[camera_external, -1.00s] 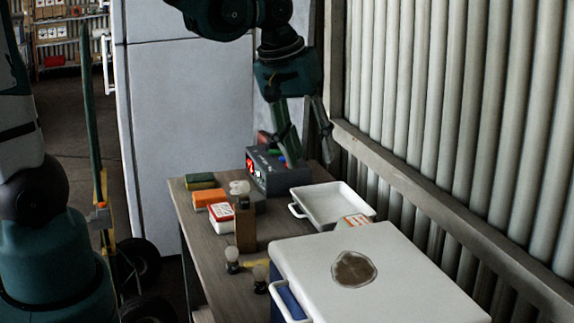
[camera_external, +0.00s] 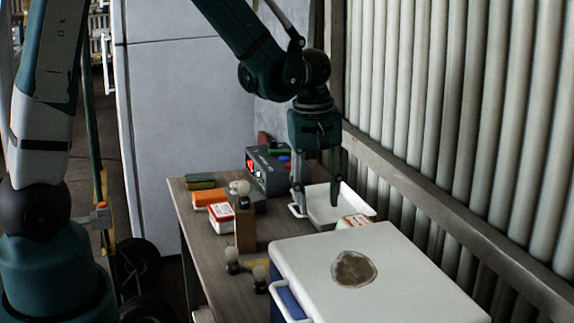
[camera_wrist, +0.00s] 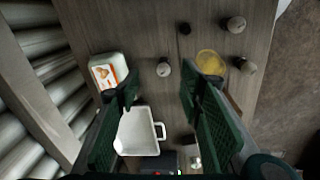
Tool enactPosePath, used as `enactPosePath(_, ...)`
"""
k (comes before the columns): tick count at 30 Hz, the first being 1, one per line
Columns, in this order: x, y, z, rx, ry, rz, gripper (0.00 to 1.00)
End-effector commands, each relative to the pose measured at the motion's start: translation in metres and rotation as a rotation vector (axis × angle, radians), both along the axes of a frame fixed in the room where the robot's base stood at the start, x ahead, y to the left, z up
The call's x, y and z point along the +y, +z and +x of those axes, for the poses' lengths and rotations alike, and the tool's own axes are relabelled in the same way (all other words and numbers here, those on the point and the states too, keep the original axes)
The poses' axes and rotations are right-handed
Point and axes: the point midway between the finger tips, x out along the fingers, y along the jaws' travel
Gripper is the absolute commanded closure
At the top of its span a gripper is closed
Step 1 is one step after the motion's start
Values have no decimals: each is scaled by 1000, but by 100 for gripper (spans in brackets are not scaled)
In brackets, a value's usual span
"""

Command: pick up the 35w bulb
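My gripper (camera_external: 316,208) is open and empty, pointing down above the table near the white tray; its two green fingers also show in the wrist view (camera_wrist: 160,88). In the wrist view one bulb (camera_wrist: 163,68) stands between and a little beyond the fingertips. Two more bulbs stand at the upper right of that view, one at the top (camera_wrist: 235,23) and one lower (camera_wrist: 245,65). The external view shows a bulb (camera_external: 232,257), another bulb (camera_external: 260,272) near the cooler and one (camera_external: 239,187) on a wooden block. I cannot read any wattage.
A white tray (camera_external: 318,192) and a small labelled tub (camera_wrist: 100,62) lie near the wall. A wooden block (camera_external: 245,230), red-white box (camera_external: 221,215), orange block (camera_external: 210,197) and grey clock (camera_external: 266,175) stand on the table. A white-lidded cooler (camera_external: 410,275) is in front.

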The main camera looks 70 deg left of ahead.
Motion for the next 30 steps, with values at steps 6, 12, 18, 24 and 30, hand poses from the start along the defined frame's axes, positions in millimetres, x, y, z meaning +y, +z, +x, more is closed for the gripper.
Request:
enactPosePath(6, 19, -40, 6, 40, 115, -19, 62)
enactPosePath(12, 29, -61, 7, 64, 182, -28, 62)
enactPosePath(18, 31, -67, 7, 71, 201, -30, 62)
enactPosePath(24, 31, -67, 7, 71, 201, -30, 62)
enactPosePath(30, 31, -70, 7, 71, 201, -30, 62)
